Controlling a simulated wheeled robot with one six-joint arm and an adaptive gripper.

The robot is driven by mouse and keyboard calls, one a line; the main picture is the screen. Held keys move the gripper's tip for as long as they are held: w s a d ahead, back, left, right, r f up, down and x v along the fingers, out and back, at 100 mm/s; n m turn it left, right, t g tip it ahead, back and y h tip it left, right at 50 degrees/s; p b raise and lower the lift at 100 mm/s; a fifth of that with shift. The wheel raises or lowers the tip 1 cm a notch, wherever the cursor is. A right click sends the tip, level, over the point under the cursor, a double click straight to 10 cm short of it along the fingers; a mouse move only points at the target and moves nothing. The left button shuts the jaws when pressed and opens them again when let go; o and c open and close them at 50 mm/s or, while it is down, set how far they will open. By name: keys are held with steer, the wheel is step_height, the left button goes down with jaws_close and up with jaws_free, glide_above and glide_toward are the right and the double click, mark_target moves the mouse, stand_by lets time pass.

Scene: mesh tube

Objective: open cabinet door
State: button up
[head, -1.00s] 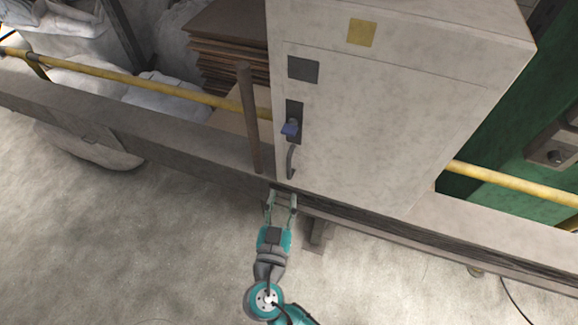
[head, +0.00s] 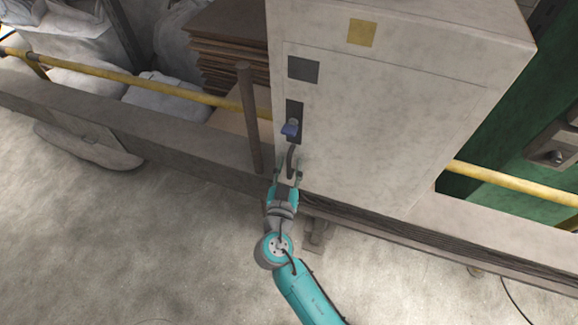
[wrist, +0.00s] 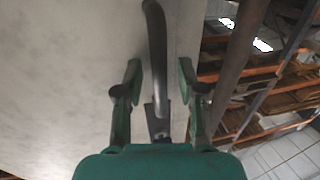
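A pale grey cabinet (head: 390,110) stands on the right side of the head view, with its door facing me and shut. My gripper (head: 287,175) is at the handle's lower end. In the wrist view the handle (wrist: 155,50) runs down between the two fingers of my gripper (wrist: 164,88). The fingers are open, with a gap on each side of the handle.
A brown upright post (head: 249,115) stands just left of the cabinet. A yellow rail (head: 150,83) runs behind a low grey beam (head: 140,125). Stacked brown boards (head: 225,50) and white sacks lie behind. The floor (head: 130,250) in front is clear.

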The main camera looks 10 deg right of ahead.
jaws_close()
steer(key=shift+s, duration=0.1)
